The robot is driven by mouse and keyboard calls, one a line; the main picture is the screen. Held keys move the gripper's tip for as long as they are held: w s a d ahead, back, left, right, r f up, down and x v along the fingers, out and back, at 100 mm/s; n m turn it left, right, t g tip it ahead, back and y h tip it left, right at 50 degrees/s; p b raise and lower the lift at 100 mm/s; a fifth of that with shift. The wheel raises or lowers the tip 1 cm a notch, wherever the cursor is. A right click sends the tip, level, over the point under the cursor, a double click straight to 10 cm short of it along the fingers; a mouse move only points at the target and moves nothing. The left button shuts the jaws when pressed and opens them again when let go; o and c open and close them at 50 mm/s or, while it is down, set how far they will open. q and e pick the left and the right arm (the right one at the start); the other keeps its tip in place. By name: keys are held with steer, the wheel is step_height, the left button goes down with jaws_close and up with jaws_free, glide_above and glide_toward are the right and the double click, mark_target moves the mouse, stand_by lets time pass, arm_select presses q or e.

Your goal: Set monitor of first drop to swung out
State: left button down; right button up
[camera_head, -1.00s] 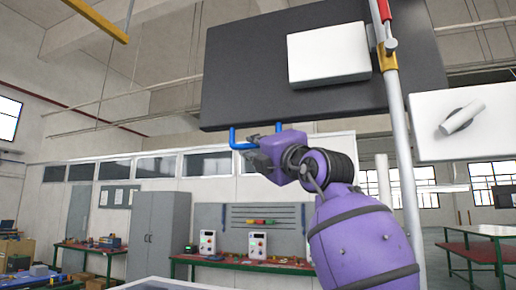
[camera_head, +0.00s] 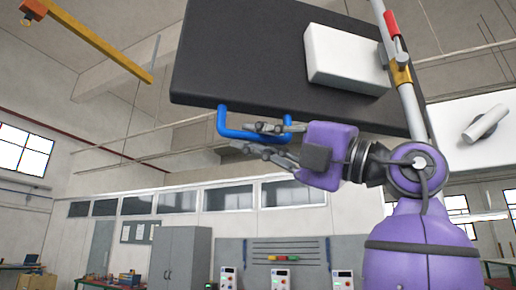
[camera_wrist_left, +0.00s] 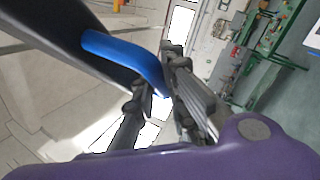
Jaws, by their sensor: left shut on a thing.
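The monitor (camera_head: 250,50) is a large dark panel, hung tilted across the top of the head view. A white box (camera_head: 345,60) sits on the side facing me. A blue U-shaped handle (camera_head: 222,122) hangs from its lower edge; the left wrist view also shows the handle (camera_wrist_left: 120,55). In the left wrist view the handle runs down between the dark fingers (camera_wrist_left: 152,85). My right gripper is in neither view.
A pale pole (camera_head: 412,108) with a gold clamp (camera_head: 399,74) and a red part stands right of the monitor. A white panel with a lever (camera_head: 484,123) is further right. A grey cabinet (camera_head: 180,258) and benches are far behind.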

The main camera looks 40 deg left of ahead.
arm_select(q)
steer(key=shift+s+d+f+n+g+h, duration=0.1)
steer(key=shift+s+d+n+g+h, duration=0.25)
steer(key=shift+s+d+g, duration=0.45)
steer(key=shift+w+a, duration=0.2)
steer(key=c, duration=2.1)
jaws_free()
steer(key=o, duration=0.3)
steer(key=shift+s+d, duration=0.1)
steer(key=shift+d, duration=0.15)
steer(key=shift+o, duration=0.2)
steer(key=shift+a, duration=0.1)
steer(key=v, duration=0.7)
steer(key=shift+d, duration=0.2)
